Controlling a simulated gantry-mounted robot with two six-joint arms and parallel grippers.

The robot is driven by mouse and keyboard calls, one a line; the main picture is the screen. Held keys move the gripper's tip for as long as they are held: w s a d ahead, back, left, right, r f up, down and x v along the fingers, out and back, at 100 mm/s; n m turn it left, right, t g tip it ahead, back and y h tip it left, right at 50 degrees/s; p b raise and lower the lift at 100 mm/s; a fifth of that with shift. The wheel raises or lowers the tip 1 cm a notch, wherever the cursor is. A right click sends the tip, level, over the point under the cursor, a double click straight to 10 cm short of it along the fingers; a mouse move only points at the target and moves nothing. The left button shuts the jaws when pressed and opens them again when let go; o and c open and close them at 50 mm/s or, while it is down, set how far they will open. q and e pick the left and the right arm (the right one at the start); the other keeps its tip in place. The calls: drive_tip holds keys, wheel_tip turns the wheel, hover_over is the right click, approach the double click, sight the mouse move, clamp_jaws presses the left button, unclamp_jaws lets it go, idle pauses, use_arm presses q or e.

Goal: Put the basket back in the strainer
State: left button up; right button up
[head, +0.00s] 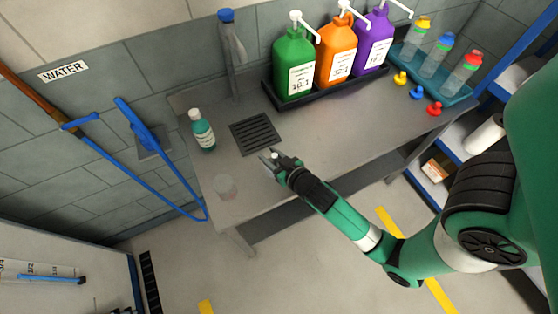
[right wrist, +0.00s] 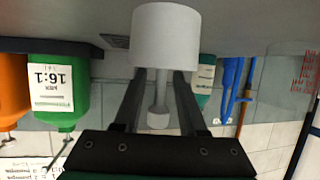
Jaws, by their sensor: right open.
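A white cylinder with a thin stem and a small knob, seemingly the basket (right wrist: 165,38), is at my right fingertips in the right wrist view. My right gripper (head: 270,157) is open, with its fingers (right wrist: 158,95) on either side of the stem. I cannot tell whether they touch it. In the head view the gripper hides most of the basket; only a small pale bit shows. A dark slotted drain grate (head: 256,133), possibly the strainer, lies in the grey table just behind the gripper. My left gripper is not in view.
A teal bottle (head: 202,131) stands left of the grate, and a clear cup (head: 225,187) near the table's left front. Green (head: 293,65), orange (head: 336,50) and purple (head: 373,42) pump bottles stand behind. Small ducks (head: 417,92) sit right. The table (head: 325,148) is bare right of the grate.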

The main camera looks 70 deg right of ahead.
drive_tip(key=v, duration=1)
drive_tip(key=shift+s+a, duration=0.25)
drive_tip(key=shift+s, duration=0.1)
drive_tip(key=shift+s+a+r, duration=0.15)
drive_tip(key=shift+s+r, duration=0.15)
drive_tip(key=shift+w, duration=0.1)
drive_tip(key=w+a+r+n+t+y, duration=0.1)
drive_tip(key=w+a+r+t, duration=0.25)
drive_tip(key=w+r, duration=0.65)
drive_tip(key=w+a+r+n+t+y, duration=0.15)
drive_tip(key=w+r+t, duration=0.25)
drive_tip(key=w+r, duration=0.65)
drive_tip(key=s+a+r+n+t+y, duration=0.1)
drive_tip(key=s+a+r+t+y, duration=0.1)
drive_tip(key=r, duration=0.9)
drive_tip(key=s+a+r+n+t+y, duration=0.2)
drive_tip(key=a+r+t+y, duration=0.1)
drive_tip(key=r, duration=0.9)
drive_tip(key=s+a+r+n+t+y, duration=0.2)
drive_tip(key=a+r+t, duration=0.2)
drive_tip(key=r, duration=0.7)
drive_tip(key=shift+s+a+r, duration=0.2)
drive_tip(key=shift+a+r, duration=0.2)
drive_tip(key=shift+a, duration=0.2)
